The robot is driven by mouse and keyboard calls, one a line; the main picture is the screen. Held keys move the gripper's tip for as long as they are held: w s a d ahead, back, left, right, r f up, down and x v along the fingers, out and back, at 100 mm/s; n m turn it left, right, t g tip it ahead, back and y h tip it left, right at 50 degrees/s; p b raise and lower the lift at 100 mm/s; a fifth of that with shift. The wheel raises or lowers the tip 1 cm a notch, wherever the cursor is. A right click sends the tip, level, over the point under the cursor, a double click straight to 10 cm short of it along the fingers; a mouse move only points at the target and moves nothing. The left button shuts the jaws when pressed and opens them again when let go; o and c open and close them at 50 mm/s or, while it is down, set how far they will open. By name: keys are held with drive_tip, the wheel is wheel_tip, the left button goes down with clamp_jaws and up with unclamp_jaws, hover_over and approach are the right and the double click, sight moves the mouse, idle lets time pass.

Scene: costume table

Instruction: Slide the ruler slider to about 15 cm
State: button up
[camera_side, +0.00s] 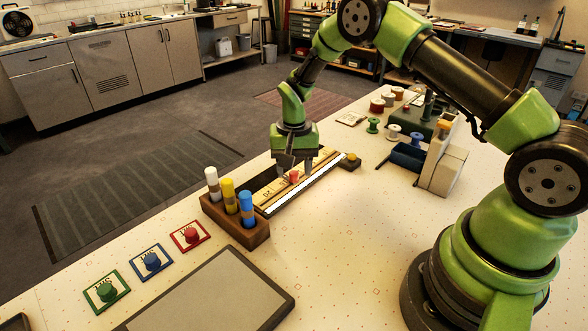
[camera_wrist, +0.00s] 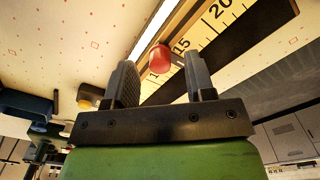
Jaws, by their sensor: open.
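The ruler (camera_side: 267,192) is a long yellow scale with black numbers, set in a dark frame with a white strip along its near side. The numbers 15 and 20 read in the wrist view (camera_wrist: 209,24). The slider's red knob (camera_side: 294,176) stands beside the 15 mark in the wrist view (camera_wrist: 158,57), seemingly toward the lower numbers; its exact reading is hidden. My gripper (camera_side: 295,173) is open and low over the ruler. Its two fingers (camera_wrist: 160,68) stand on either side of the knob, with visible gaps. I cannot tell exactly how high the tips are.
A wooden holder (camera_side: 237,230) with white, yellow and blue markers stands at the ruler's near left end. A yellow button (camera_side: 352,158) is by the far end. Thread spools and a blue tray (camera_side: 407,156) are at the right.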

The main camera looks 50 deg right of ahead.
wheel_tip(320, 180, up, 9)
idle(0.3)
drive_tip(key=shift+r, duration=0.1)
wheel_tip(320, 180, up, 7)
drive_tip(key=t, duration=0.1)
hover_over(294, 172)
drive_tip(key=s+a, duration=0.2)
drive_tip(key=s+a+r+n+t, duration=0.2)
drive_tip(key=s+r, duration=0.4)
drive_tip(key=r, duration=0.2)
drive_tip(key=s+a+r+n+t+y, duration=0.1)
drive_tip(key=s+t, duration=0.1)
drive_tip(key=s, duration=0.6)
drive_tip(key=s+a+r+n+t+y, duration=0.1)
drive_tip(key=s+a+r+n+t, duration=0.1)
drive_tip(key=s, duration=0.6)
drive_tip(key=shift+a, duration=0.25)
